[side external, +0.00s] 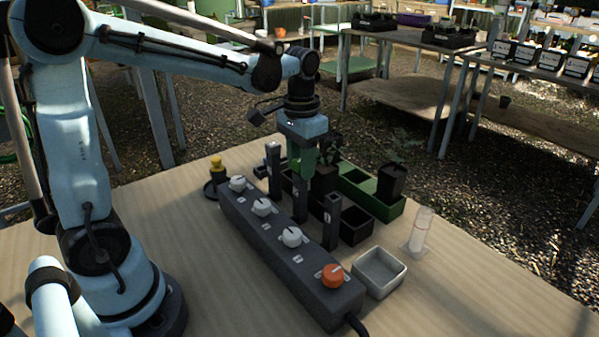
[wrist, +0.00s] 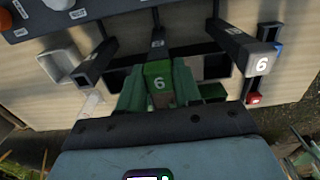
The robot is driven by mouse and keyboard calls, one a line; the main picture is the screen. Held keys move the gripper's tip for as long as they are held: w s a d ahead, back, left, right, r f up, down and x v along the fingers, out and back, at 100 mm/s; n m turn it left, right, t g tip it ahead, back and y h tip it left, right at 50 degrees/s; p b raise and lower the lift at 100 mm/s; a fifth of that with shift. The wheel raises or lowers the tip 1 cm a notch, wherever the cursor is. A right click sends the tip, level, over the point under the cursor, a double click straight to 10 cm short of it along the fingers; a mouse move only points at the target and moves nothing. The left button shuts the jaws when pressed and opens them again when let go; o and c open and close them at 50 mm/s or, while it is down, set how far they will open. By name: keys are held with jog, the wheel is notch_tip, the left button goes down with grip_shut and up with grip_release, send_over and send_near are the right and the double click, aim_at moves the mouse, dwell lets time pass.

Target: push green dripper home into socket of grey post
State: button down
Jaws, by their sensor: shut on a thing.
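My gripper (side external: 303,163) points down, its green fingers closed on the green dripper (wrist: 158,76), a small block marked 6, seen between them in the wrist view. In the side view the fingers hide the dripper. Three dark grey posts stand in a row: one at the left (side external: 273,168), a middle one (side external: 300,200) just below the fingertips, and a nearer one (side external: 332,218). In the wrist view a post with a light grey top (wrist: 260,60) marked 6 stands right of the dripper, apart from it. I cannot tell whether the dripper touches the middle post, nor see its socket.
A dark control box (side external: 275,245) with white knobs and an orange knob (side external: 333,275) runs in front of the posts. A white tray (side external: 398,271), a clear upright tube (side external: 421,228) and a green planter (side external: 392,212) stand to the right. The table's right front is clear.

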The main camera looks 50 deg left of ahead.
jog(key=shift+f, duration=0.3)
dwell(0.6)
jog(key=c, duration=0.7)
grip_release()
jog(key=shift+r, duration=0.1)
notch_tip(320, 180, up, 12)
jog(key=s+d+f+t, duration=0.1)
jog(key=s+f+t, duration=0.1)
jog(key=f, duration=0.1)
jog(key=s+d+f+t, duration=0.1)
jog(key=s+f+t, duration=0.1)
jog(key=s+f, duration=0.1)
jog(key=s+d+f+t, duration=0.2)
jog(key=s+f+t, duration=0.1)
jog(key=f, duration=0.1)
jog(key=shift+s+f, duration=0.1)
jog(key=shift+f, duration=0.25)
